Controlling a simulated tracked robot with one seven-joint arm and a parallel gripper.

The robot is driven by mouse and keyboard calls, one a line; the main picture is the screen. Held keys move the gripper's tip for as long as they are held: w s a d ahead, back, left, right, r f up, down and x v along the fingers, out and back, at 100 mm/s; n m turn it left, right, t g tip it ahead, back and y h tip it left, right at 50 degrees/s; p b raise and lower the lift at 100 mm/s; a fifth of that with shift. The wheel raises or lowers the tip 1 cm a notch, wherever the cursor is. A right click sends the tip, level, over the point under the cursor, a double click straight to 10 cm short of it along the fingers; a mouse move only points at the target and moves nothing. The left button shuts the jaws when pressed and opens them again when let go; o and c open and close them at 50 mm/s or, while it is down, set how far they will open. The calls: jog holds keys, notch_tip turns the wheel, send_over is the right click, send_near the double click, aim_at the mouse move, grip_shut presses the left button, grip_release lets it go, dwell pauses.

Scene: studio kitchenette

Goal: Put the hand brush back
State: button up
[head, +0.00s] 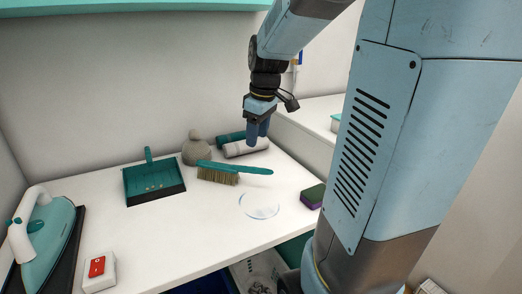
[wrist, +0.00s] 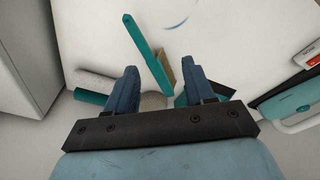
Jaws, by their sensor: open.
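The hand brush (head: 218,177) has a teal handle and tan bristles and lies on the white counter. In the wrist view the brush (wrist: 148,52) shows beyond my fingertips, its handle pointing away to the upper left. My gripper (head: 257,136) is open and empty, above and behind the handle end of the brush. In the wrist view my gripper (wrist: 159,72) has its two blue fingers apart, with nothing held between them. The teal dustpan (head: 154,184) stands left of the brush, with small crumbs in it. Its hidden parts show only partly in the wrist view.
A clear round dish (head: 260,206) and a purple-green sponge (head: 313,196) lie in front and right. An iron (head: 42,240) and a red-white box (head: 99,270) are at left. Bare counter lies between.

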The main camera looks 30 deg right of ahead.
jog(key=s+a+r+m+t, duration=0.1)
jog(key=s+a+m, duration=0.2)
jog(key=s, duration=0.5)
jog(key=s+a+r+m+t, duration=0.2)
jog(key=s+a+m, duration=0.1)
jog(key=s, duration=0.5)
jog(key=shift+a+r+m+h, duration=0.2)
jog(key=shift+a+m+h, duration=0.15)
jog(key=shift+a, duration=0.3)
